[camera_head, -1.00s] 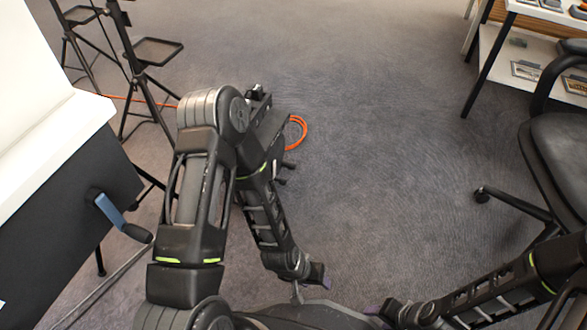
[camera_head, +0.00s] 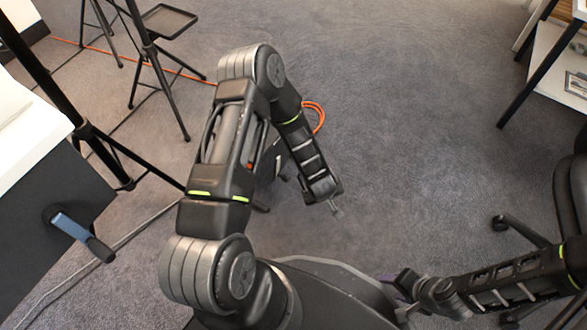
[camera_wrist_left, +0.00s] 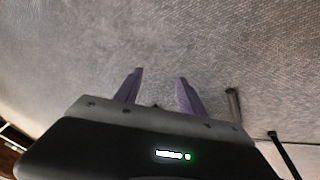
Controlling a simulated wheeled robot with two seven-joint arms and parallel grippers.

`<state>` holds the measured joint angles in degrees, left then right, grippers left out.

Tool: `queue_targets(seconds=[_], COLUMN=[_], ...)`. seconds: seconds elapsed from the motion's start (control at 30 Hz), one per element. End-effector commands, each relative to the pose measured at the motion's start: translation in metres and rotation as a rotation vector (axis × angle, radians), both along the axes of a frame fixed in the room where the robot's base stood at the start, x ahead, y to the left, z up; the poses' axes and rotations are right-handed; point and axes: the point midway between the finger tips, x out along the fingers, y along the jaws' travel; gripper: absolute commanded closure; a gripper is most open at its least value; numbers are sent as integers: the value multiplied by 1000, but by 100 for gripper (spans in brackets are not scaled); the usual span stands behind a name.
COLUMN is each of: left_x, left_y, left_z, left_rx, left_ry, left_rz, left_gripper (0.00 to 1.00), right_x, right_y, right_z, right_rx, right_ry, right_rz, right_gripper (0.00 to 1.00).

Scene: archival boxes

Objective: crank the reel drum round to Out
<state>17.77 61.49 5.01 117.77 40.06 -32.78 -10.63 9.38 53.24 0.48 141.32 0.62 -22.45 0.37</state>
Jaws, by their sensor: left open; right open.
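The crank is a blue arm (camera_head: 72,227) with a black handle (camera_head: 100,249), mounted on the side of a dark cabinet (camera_head: 70,190) with a white top, at the left edge of the head view. The drum itself and any Out mark are not seen. My left arm is bent in the middle of the head view, right of the crank and apart from it. In the left wrist view my left gripper (camera_wrist_left: 158,76) is open, its purple fingers empty over carpet. My right gripper (camera_head: 394,287) is low right of centre, partly seen, open and away from the crank.
Black stands (camera_head: 120,100), one with a small tray (camera_head: 168,20), rise behind the cabinet. A grey cable (camera_head: 135,236) and an orange cable (camera_head: 318,115) lie on the floor. A chair (camera_head: 570,195) and a white table stand at the right. The middle carpet is clear.

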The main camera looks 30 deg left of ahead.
Motion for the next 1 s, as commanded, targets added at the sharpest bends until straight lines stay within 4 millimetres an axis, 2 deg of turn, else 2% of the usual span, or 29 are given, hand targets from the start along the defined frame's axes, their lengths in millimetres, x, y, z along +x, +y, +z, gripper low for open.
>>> queue_targets(seconds=[0.1,0.23,0.43,0.6,1.0], left_x=[17,30,33,26,25], left_y=[29,64,112,125,127], left_z=[0,0,2,3,1], left_rx=[46,101,170,184,184], left_ry=[-1,14,93,155,165], left_rz=[139,314,614,753,768], left_gripper=[52,52,52,52,52], right_x=[-1,-2,-3,-4,-4], right_y=[0,0,0,0,0], right_z=[6,10,17,19,17], right_rx=[0,0,0,-1,-1], right_ry=[2,4,6,7,7], right_rz=[1,2,4,4,4], right_gripper=[52,52,52,52,52])
